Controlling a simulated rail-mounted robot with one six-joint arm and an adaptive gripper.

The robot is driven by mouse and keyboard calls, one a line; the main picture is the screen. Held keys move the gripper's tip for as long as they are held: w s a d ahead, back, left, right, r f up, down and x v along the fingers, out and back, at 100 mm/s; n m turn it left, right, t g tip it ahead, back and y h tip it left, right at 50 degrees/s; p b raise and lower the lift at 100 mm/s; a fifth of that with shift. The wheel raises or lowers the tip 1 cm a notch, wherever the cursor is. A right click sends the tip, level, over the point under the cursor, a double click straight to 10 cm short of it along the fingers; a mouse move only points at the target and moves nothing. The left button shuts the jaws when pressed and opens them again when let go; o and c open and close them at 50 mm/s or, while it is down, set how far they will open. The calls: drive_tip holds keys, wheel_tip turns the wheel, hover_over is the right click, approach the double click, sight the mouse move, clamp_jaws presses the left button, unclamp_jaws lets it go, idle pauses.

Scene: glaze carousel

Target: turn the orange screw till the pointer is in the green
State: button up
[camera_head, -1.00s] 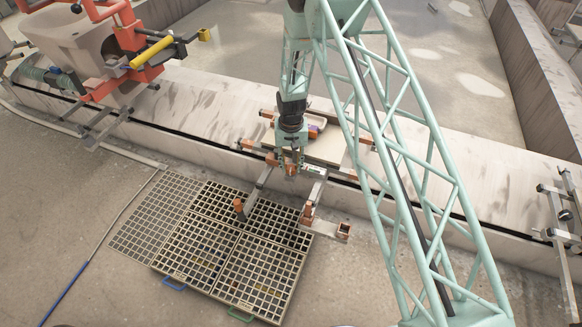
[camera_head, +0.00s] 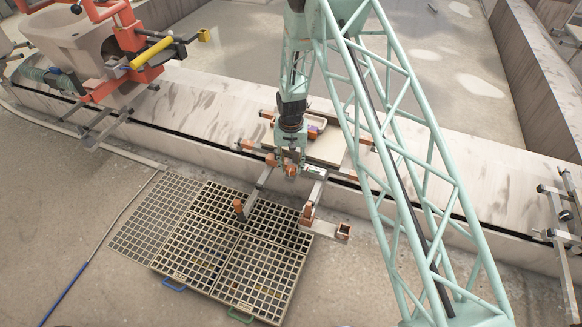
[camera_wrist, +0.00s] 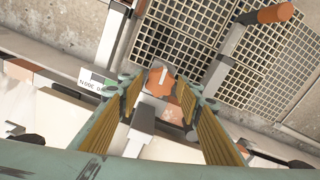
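The orange screw (camera_wrist: 160,82) shows between my fingertips in the wrist view. It also shows small in the head view (camera_head: 291,170), at the front of the clamp fixture on the wall. My gripper (camera_wrist: 162,95) points down at it, its ribbed yellow pads on either side. The fingers look open, with narrow gaps beside the screw; contact cannot be made out. A small label plate (camera_wrist: 101,80) with dark lettering and a green patch lies just left of the screw. I cannot make out a pointer or its position; my fingers cover part of the fixture.
Metal bars with orange ends (camera_head: 309,213) stick out from the fixture toward the floor grating (camera_head: 205,245). A tray (camera_head: 325,147) sits behind my gripper. An orange-framed machine (camera_head: 135,45) stands at the upper left.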

drive_tip(key=shift+r, duration=0.2)
wheel_tip(320, 180, up, 12)
drive_tip(key=shift+f, duration=0.2)
idle(0.8)
idle(0.4)
drive_tip(key=shift+r, duration=0.1)
wheel_tip(320, 180, up, 22)
drive_tip(key=t, duration=0.1)
hover_over(291, 168)
drive_tip(key=s+d, duration=0.5)
drive_tip(key=d, duration=0.2)
drive_tip(key=s+d+r+t, duration=0.1)
drive_tip(key=s+d+r, duration=0.2)
drive_tip(key=s+r, duration=0.45)
drive_tip(key=s+d+r, duration=0.4)
drive_tip(key=s+r, duration=0.1)
drive_tip(key=r, duration=0.6)
drive_tip(key=s+d+r+t, duration=0.1)
drive_tip(key=s+d+r, duration=0.2)
drive_tip(key=s+r, duration=0.35)
drive_tip(key=s+d+r, duration=0.3)
drive_tip(key=s, duration=0.7)
drive_tip(key=s+d+r, duration=0.1)
drive_tip(key=s, duration=0.8)
drive_tip(key=s+d+t, duration=0.1)
drive_tip(key=s, duration=0.8)
drive_tip(key=shift+s+d+r+n, duration=0.2)
drive_tip(key=shift+d+r+n, duration=0.15)
drive_tip(key=shift+n, duration=0.05)
